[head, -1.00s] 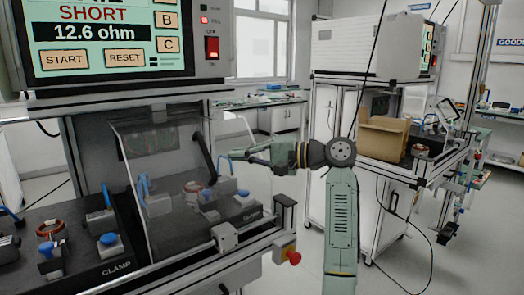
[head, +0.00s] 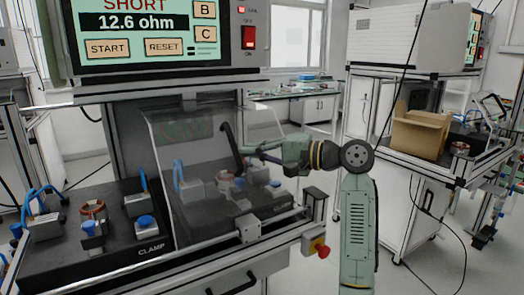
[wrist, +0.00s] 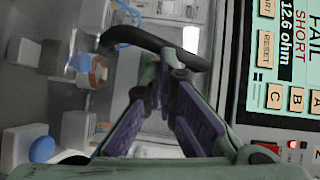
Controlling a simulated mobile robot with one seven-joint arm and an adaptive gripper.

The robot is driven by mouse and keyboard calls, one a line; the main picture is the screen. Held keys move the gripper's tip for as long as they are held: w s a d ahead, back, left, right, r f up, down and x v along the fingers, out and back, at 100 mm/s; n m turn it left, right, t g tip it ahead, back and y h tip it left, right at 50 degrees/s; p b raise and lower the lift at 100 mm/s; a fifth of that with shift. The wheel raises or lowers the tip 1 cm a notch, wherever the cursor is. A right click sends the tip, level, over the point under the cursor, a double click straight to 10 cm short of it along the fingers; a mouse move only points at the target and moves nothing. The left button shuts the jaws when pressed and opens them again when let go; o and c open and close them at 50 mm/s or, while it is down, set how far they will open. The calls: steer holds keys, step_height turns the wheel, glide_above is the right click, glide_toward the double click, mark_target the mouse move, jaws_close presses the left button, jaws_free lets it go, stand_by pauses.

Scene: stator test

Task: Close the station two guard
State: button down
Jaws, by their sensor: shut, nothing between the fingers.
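The station guard is a clear tilted panel (head: 200,207) on the near bench, standing in front of the right-hand fixture. Its lower edge is close to the front rail. A black curved handle (head: 230,145) is on the panel, and it also crosses the top of the wrist view (wrist: 150,37). My gripper (head: 243,153) is shut and empty, with its tips at or very near the handle in the head view. In the wrist view my gripper's fingertips (wrist: 170,75) lie just below the handle. I cannot tell whether they touch it.
A tester screen (head: 145,28) reading SHORT, 12.6 ohm, hangs above the bench. An uncovered fixture labelled CLAMP (head: 110,250) is at left. A red stop button (head: 319,247) sits at the bench's front right corner. Another bench with a cardboard box (head: 420,130) stands at right.

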steer(key=s+a+p, duration=0.2)
steer(key=s+a, duration=0.7)
steer(key=a, duration=0.4)
steer(key=s+a+p, duration=0.2)
steer(key=s+a, duration=0.8)
steer(key=a, duration=0.3)
steer(key=shift+s+a+p, duration=0.2)
steer(key=shift+a+p, duration=0.1)
steer(key=shift+a, duration=0.1)
